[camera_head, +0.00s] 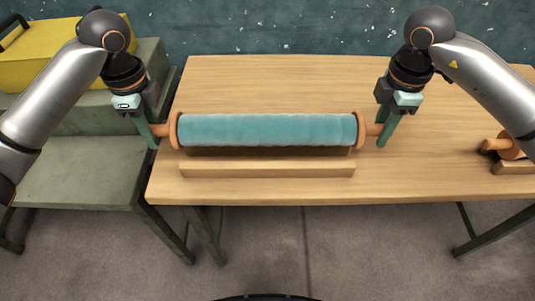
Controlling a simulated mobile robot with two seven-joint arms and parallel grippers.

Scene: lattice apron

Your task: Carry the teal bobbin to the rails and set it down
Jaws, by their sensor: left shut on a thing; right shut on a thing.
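The teal bobbin (268,130) is a long teal roll with orange-brown end discs and short end pegs. It lies level, left to right, over the table. My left gripper (152,134) is shut on its left peg, and my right gripper (383,132) is shut on its right peg. Wooden rails (268,170) show as a long low bar just in front of and below the bobbin, with a dark shadowed strip between. The bobbin hides the rear part of the rails. I cannot tell whether it touches them.
The wooden table (290,85) is mostly bare behind the bobbin. At the right edge, another orange-brown bobbin end (510,148) sits by a wooden block, partly hidden by my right arm. A grey-green bench (85,180) with a yellow case (45,55) stands at left.

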